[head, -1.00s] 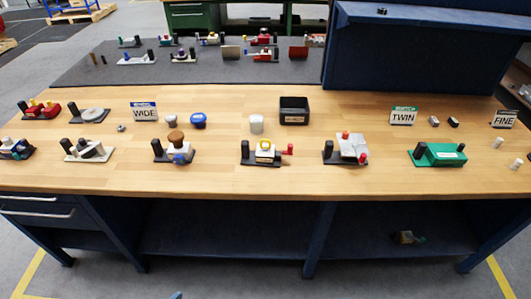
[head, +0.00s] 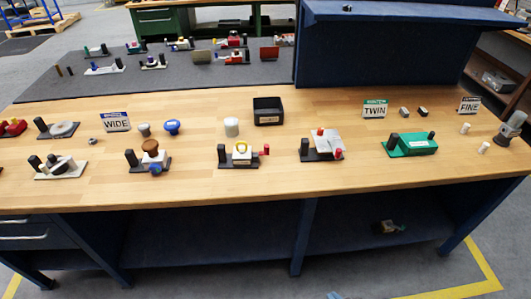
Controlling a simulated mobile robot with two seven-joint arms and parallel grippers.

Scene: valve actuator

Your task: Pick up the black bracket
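I cannot surely pick out a black bracket. Neither of my grippers is in view.
A green unit (head: 409,145) sits at right, a WIDE sign (head: 116,121) at left. A small object (head: 388,227) lies on the blue lower shelf. The bench's front strip is clear.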

